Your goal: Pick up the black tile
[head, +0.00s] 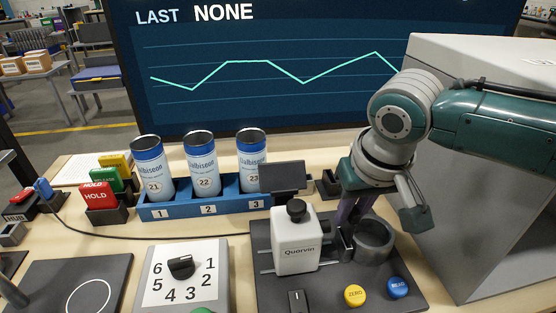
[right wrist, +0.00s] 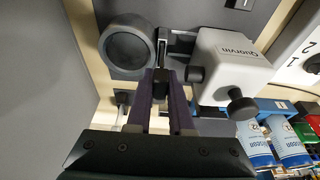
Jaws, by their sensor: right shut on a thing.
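My right gripper (head: 350,208) reaches down behind the white Quorvin device, between its body and the dark ring. Its purple fingers also show in the right wrist view (right wrist: 160,100). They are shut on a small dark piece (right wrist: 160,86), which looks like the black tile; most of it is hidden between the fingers. In the head view the arm and fingers hide it. I cannot tell whether it is clear of what is below. My left gripper is out of view.
The Quorvin device (head: 297,246) and dark ring (head: 373,241) stand close beside the fingers. A blue rack (head: 180,211) holds three cans at the left. A small black holder (head: 328,184) is behind. A large grey box (head: 470,200) bounds the right.

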